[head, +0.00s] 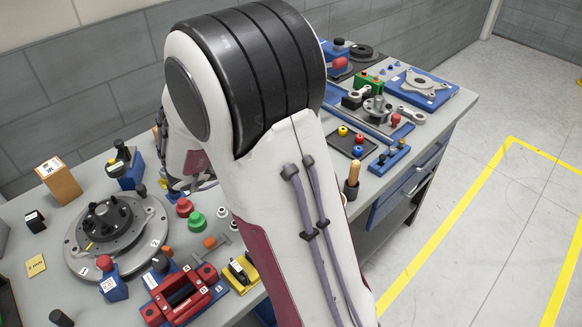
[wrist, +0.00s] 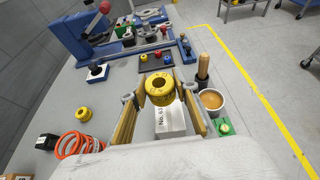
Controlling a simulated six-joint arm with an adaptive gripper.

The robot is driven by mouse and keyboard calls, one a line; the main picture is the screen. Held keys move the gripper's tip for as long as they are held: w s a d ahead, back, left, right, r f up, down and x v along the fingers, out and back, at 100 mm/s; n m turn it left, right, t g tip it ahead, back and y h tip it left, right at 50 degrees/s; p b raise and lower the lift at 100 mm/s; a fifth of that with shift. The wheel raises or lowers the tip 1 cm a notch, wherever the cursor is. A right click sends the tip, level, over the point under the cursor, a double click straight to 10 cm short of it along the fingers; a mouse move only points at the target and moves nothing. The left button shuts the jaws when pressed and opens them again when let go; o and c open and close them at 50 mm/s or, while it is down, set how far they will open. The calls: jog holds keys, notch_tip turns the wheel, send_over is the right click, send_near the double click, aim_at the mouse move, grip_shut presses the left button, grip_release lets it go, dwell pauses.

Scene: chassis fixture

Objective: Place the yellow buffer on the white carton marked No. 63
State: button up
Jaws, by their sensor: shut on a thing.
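The yellow buffer (wrist: 159,91), a round block with a hole in its top, shows in the middle of the wrist view. My gripper (wrist: 159,95) is shut on it, with one finger at each side. In the head view my arm hides the gripper, the buffer and the carton.
A tan cup (wrist: 211,100), a wooden-handled tool (wrist: 203,67) and a green block (wrist: 224,128) stand close right of my gripper. An orange coil (wrist: 78,145) and a small yellow part (wrist: 84,114) lie to the left. A dark tray (head: 352,142) holds coloured parts.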

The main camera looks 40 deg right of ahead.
jog(key=shift+f, duration=1.65)
jog(key=shift+f, duration=1.85)
jog(key=shift+f, duration=0.15)
jog(key=o, duration=1)
jog(key=shift+o, duration=0.2)
jog(key=v, duration=1.2)
